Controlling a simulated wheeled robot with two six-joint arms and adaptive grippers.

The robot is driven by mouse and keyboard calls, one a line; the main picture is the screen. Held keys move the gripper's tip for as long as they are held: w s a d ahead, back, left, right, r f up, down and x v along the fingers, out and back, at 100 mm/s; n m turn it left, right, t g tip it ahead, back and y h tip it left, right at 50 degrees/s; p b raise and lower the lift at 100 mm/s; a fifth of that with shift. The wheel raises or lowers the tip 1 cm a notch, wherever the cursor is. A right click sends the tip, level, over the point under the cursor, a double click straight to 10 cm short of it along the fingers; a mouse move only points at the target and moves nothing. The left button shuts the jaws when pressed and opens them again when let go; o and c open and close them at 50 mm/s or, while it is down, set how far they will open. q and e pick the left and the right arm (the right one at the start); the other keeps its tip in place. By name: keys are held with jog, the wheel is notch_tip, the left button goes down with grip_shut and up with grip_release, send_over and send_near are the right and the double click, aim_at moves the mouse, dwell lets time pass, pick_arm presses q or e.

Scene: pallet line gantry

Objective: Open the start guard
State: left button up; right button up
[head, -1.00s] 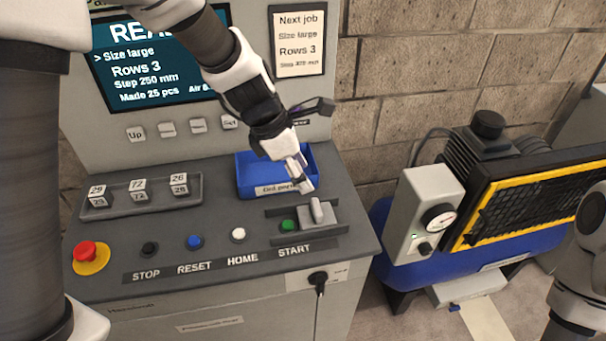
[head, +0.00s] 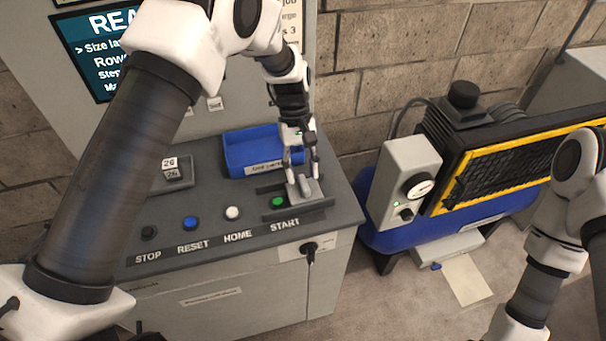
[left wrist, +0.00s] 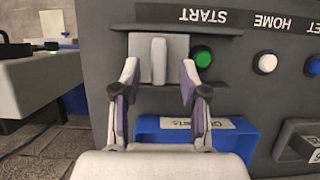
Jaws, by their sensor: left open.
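The start guard (head: 309,190) is a light grey plate with an upright grip, set between two dark rails on the console. The green START button (head: 278,202) shows uncovered just left of the plate. My left gripper (head: 302,172) is open over the guard, pointing down. In the left wrist view, the guard's grip (left wrist: 158,60) stands between the fingertips of my left gripper (left wrist: 159,72), with a gap on each side. The green button (left wrist: 202,57) is right of the plate there. My right arm shows at the right of the head view, but its gripper is out of frame.
A blue parts bin (head: 236,157) sits right behind the guard. White HOME (head: 233,213), blue RESET (head: 190,223) and black STOP (head: 149,233) buttons line the console to the left. A compressor with a blue tank (head: 375,225) stands on the right.

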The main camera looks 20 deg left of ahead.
aim_at(304, 181)
pick_arm(q)
jog(key=shift+w+x, duration=0.2)
jog(key=shift+x, duration=1.3)
jog(key=shift+s, duration=0.15)
grip_shut()
jog(key=shift+d+r+p, duration=0.1)
jog(key=shift+d+p, duration=0.1)
jog(key=shift+p, duration=0.15)
jog(key=shift+w+d, duration=0.3)
jog(key=shift+w, duration=0.1)
grip_release()
jog(key=shift+a, duration=0.2)
jog(key=v, duration=1.1)
jog(key=shift+w+a+r, duration=0.2)
jog(key=shift+r, duration=0.15)
